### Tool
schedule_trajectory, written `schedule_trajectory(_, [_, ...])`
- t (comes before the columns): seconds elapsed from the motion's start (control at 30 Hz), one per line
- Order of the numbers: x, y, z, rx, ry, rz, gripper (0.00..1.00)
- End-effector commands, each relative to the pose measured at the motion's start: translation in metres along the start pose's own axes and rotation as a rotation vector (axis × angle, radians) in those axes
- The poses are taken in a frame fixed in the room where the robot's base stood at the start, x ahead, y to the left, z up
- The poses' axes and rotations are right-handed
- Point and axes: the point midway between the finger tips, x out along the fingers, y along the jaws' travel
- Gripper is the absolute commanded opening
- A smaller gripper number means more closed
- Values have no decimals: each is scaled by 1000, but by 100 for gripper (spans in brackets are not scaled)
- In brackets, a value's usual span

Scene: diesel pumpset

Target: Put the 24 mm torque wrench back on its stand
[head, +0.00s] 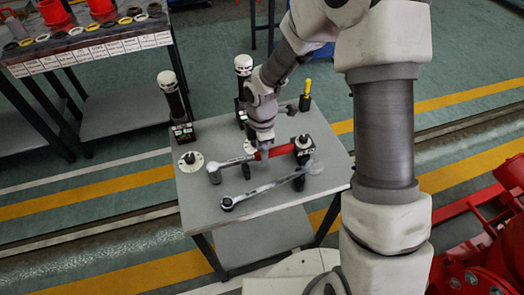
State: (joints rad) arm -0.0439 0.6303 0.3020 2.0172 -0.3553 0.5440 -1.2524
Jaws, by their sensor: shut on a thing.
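My gripper (263,151) is over the small grey table and shut on a torque wrench with a red handle (281,151). The wrench's grey shaft (236,162) points left and ends in a dark head (214,175). The wrench lies nearly level across the picture, close above the table. A black stand block (303,158) with a white label is at the wrench's right end; the label is too small to read. A short dark support (246,172) shows below the shaft. I cannot tell whether the wrench touches either one. My gripper and wrist hide part of the handle.
A second grey wrench (262,191) lies on the table (190,205) in front. Dark upright tools with white tops (173,95) and a yellow-handled tool (307,88) stand at the back. A labelled rack (95,52) is left, red machinery (490,265) right.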

Motion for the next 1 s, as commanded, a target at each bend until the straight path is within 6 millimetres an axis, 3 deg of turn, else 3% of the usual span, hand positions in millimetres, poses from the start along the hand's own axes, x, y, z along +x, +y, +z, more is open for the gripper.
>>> schedule_trajectory(0.87, [16, 1, 0, 0, 0, 2, 0])
schedule_trajectory(0.9, [16, 1, 0, 0, 0, 2, 37])
schedule_trajectory(1.0, [16, 1, 0, 0, 0, 2, 55])
